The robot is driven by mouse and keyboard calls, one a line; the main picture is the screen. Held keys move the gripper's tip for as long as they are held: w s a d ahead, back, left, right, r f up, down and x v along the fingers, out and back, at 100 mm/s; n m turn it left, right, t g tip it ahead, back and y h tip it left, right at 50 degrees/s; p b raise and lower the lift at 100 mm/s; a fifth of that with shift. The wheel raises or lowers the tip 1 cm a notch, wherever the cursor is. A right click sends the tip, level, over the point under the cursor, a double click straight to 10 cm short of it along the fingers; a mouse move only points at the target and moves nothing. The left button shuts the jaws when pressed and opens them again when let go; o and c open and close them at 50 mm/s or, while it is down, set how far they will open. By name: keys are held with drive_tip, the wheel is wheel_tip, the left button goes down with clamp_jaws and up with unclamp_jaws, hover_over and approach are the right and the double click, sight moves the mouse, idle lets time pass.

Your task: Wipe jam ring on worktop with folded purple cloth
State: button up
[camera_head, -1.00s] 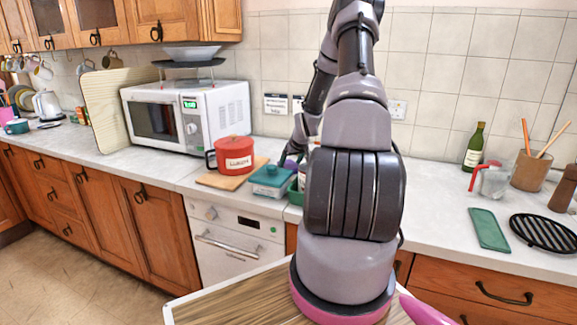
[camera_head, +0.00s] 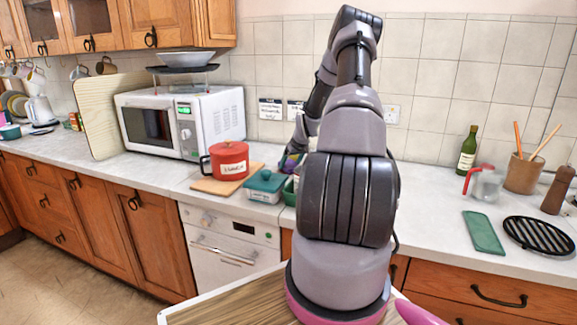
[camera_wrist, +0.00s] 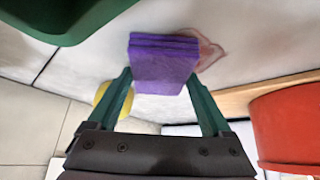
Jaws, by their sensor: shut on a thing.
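The folded purple cloth (camera_wrist: 164,66) is between the green fingers of my gripper (camera_wrist: 158,78) in the wrist view, and the gripper is shut on it. A pinkish-red jam ring (camera_wrist: 211,53) shows on the pale worktop (camera_wrist: 95,55) at the cloth's right and upper edge. The cloth hides the rest of the ring. I cannot tell whether the cloth touches the worktop. In the head view my arm hides most of this spot; only a small bit of purple (camera_head: 290,161) shows beside the teal-lidded box.
A red pot (camera_head: 228,160) stands on a wooden board (camera_head: 213,187), close right in the wrist view. A teal-lidded box (camera_head: 265,185) is nearby. A green container (camera_wrist: 65,20) and a yellow thing (camera_wrist: 112,98) flank the gripper. A microwave (camera_head: 210,120) stands behind.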

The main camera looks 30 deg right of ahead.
drive_tip(key=shift+w+d+r, duration=0.1)
drive_tip(key=shift+w+d, duration=0.4)
drive_tip(key=shift+d, duration=0.1)
drive_tip(key=shift+s+a, duration=0.2)
drive_tip(key=shift+a, duration=0.05)
drive_tip(key=shift+s+a+f, duration=0.2)
drive_tip(key=shift+s+a, duration=0.7)
drive_tip(key=shift+a, duration=0.3)
